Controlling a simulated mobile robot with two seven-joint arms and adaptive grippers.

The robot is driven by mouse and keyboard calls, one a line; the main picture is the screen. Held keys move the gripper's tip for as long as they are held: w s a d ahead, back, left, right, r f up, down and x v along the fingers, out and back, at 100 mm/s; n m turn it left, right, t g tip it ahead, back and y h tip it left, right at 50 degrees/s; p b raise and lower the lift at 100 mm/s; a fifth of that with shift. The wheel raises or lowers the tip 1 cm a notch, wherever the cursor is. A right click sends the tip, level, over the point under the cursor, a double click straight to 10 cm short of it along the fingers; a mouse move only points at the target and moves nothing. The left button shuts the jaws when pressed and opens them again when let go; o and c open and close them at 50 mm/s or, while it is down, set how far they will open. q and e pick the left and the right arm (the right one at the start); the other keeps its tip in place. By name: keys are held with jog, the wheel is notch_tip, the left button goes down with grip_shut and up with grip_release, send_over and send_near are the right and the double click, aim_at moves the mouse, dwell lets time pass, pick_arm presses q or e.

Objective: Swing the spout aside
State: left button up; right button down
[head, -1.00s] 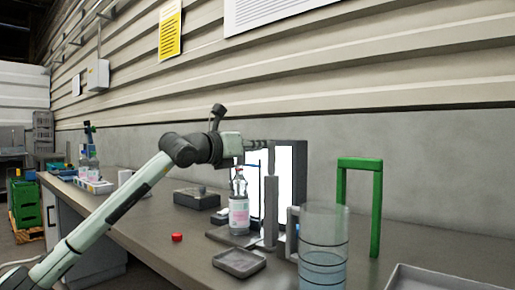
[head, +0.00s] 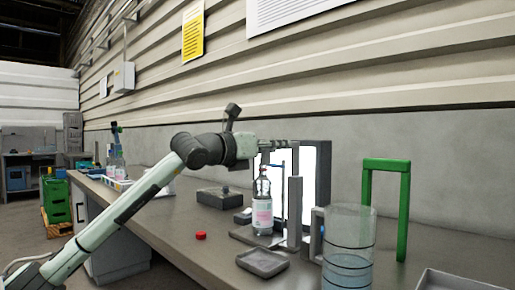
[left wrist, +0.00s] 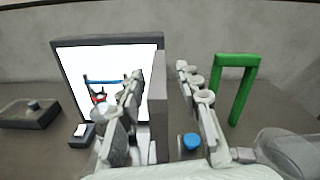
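My left gripper (head: 279,144) is above the bottle and in front of the lit panel; its fingers are spread with nothing between them in the left wrist view (left wrist: 168,98). A clear bottle (head: 262,210) with a pale label stands upright below it. A thin blue bar (left wrist: 103,81), which may be the spout, crosses in front of the lit panel (left wrist: 72,68), left of the fingers and apart from them; the near finger partly hides its right end. In the head view a thin blue upright (head: 282,190) shows beside the bottle. My right gripper is out of view.
A grey post (head: 294,212) stands right of the bottle. A clear cylinder (head: 348,240) and a green arch (head: 405,205) are further right. A grey tray (head: 262,263) and a red cap (head: 201,236) lie in front.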

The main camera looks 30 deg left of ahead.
pick_arm(q)
jog(key=s+a, duration=0.1)
jog(key=s, duration=0.7)
jog(key=shift+s+a, duration=0.25)
jog(key=shift+s, duration=0.1)
jog(key=shift+s, duration=0.1)
dwell(0.3)
